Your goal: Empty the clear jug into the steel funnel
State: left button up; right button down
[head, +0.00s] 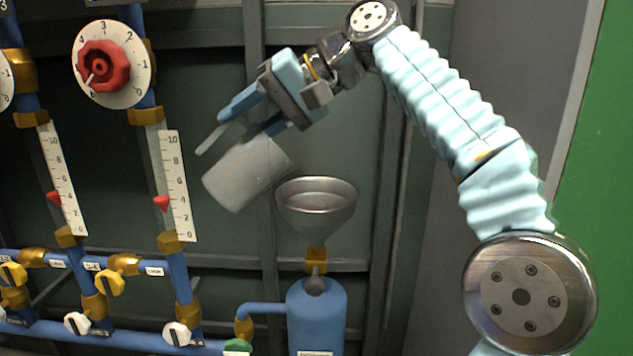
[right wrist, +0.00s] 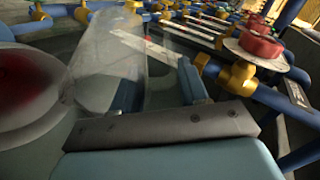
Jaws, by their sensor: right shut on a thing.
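The clear jug (head: 245,176) looks like a pale grey, see-through cylinder in the head view. It is tilted well over, above and to the left of the steel funnel (head: 316,205). My right gripper (head: 232,128) is shut on the jug from above. In the right wrist view the jug (right wrist: 108,58) shows transparent beside the fingers. A round metal rim with a dark red middle, apparently the funnel (right wrist: 30,115), shows blurred at the left there. I cannot make out any liquid in the jug or a stream from it. My left gripper is out of view.
The funnel stands on a brass fitting (head: 316,260) over a blue tank (head: 316,315). To the left are blue pipes, a red-knobbed dial (head: 103,65), scale gauges (head: 174,185) and yellow and white valve handles. A dark panelled wall is behind.

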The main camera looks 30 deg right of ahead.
aim_at(210, 174)
jog(key=shift+w+a+f+h, duration=0.1)
jog(key=shift+a+f+h, duration=0.3)
jog(key=shift+a+f, duration=0.15)
jog(key=shift+w+a+r+n+g+h, duration=0.15)
jog(key=shift+a+n+g+h, duration=0.2)
jog(key=shift+a+h, duration=0.45)
jog(key=a+f+h, duration=0.1)
jog(key=f, duration=0.1)
jog(key=a+f+h, duration=0.2)
jog(key=shift+w+a+n+g, duration=0.15)
jog(key=shift+w+n+g, duration=0.05)
jog(key=shift+n+g, duration=0.05)
jog(key=a+f+h, duration=0.4)
jog(key=f, duration=0.2)
jog(key=shift+w+f+n+g, duration=0.4)
